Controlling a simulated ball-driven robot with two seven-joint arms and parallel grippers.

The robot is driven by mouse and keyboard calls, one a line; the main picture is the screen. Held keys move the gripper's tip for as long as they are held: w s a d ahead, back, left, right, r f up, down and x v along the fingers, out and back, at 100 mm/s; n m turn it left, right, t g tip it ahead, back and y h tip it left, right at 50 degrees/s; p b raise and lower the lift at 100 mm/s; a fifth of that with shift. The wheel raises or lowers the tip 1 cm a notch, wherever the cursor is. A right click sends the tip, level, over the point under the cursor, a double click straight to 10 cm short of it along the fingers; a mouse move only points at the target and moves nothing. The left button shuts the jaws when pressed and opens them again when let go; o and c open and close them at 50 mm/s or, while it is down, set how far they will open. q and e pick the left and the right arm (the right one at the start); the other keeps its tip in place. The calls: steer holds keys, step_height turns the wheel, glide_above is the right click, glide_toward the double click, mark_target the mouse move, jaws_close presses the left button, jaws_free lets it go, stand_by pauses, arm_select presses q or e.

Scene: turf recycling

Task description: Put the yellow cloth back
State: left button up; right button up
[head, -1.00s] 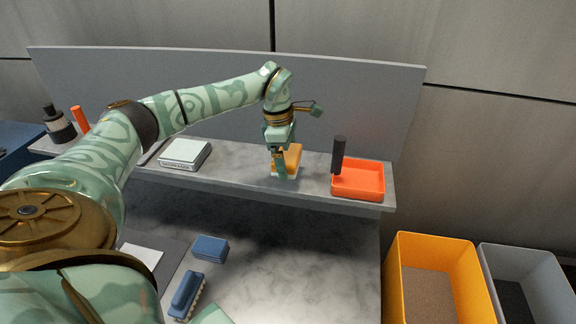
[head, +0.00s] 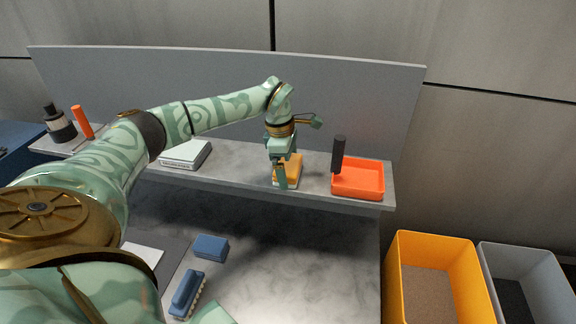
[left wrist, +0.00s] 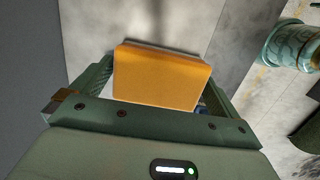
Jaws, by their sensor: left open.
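The yellow cloth (head: 293,168) is a folded orange-yellow block on a pale base on the raised shelf, left of the orange tray. It also shows in the left wrist view (left wrist: 160,76), lying between the fingers. My left gripper (head: 281,180) is open around the cloth, pointing down, with a finger on each side (left wrist: 155,85). A finger hides part of the cloth in the head view. I cannot tell whether the fingers touch it. My right gripper is not identifiable in these frames.
On the shelf (head: 235,178), an orange tray (head: 371,181) with a dark upright handle (head: 338,155) stands right of the cloth, and a white scale (head: 184,154) stands left. A blue block (head: 210,247) and blue brush (head: 187,293) lie below. Yellow (head: 437,250) and grey (head: 527,262) bins stand right.

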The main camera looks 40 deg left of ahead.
arm_select(q)
step_height(320, 180, up, 12)
steer(key=a, duration=0.1)
steer(key=shift+s+a, duration=0.3)
steer(key=shift+s, duration=0.15)
steer(key=shift+f, duration=0.1)
